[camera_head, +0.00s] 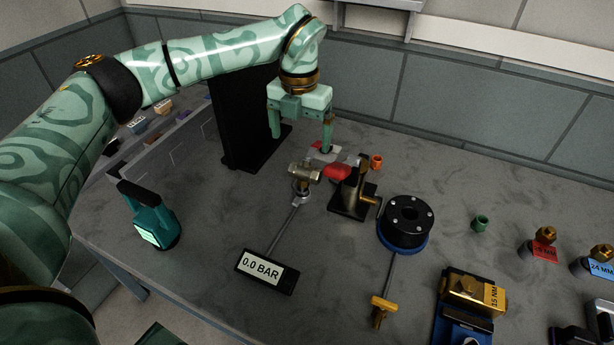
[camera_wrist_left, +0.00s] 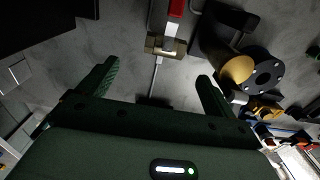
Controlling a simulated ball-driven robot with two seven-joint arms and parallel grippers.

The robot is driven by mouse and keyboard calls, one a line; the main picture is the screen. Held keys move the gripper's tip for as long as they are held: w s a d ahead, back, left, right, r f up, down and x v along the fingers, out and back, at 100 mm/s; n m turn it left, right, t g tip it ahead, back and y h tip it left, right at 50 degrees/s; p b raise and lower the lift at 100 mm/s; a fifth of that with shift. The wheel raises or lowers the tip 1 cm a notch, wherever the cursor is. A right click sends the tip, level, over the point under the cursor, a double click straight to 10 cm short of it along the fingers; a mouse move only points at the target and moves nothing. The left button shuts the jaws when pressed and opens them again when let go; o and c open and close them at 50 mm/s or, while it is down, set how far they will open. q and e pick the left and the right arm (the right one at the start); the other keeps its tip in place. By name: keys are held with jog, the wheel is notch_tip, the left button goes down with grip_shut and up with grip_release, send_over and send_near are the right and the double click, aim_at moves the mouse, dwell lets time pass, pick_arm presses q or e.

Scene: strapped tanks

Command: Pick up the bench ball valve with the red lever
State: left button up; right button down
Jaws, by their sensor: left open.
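The ball valve has a brass body (camera_head: 304,173) and a red lever (camera_head: 337,173) reaching to the right of it in the head view. My left gripper (camera_head: 301,132) is open and empty, fingers down, above and behind the valve. It also shows in the left wrist view (camera_wrist_left: 157,70). My right gripper is not in view.
A brass post on a dark base (camera_head: 348,205) stands close right of the valve. A black flange (camera_head: 406,222) is further right. A tall black panel (camera_head: 240,120) stands behind left.

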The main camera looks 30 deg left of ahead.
aim_at(305, 168)
pick_arm(q)
notch_tip(305, 168, down, 6)
jog(key=shift+w+f+b, duration=0.15)
jog(key=shift+f+b, duration=0.05)
jog(key=shift+b, duration=0.4)
jog(key=f, duration=0.1)
jog(key=f+b, duration=0.1)
jog(key=f, duration=0.3)
jog(key=shift+w+d+f+b, duration=0.1)
jog(key=shift+d+f+b, duration=0.15)
jog(key=shift+d+b, duration=0.15)
jog(key=shift+r, duration=0.1)
jog(key=shift+c, duration=0.3)
jog(key=c, duration=1.2)
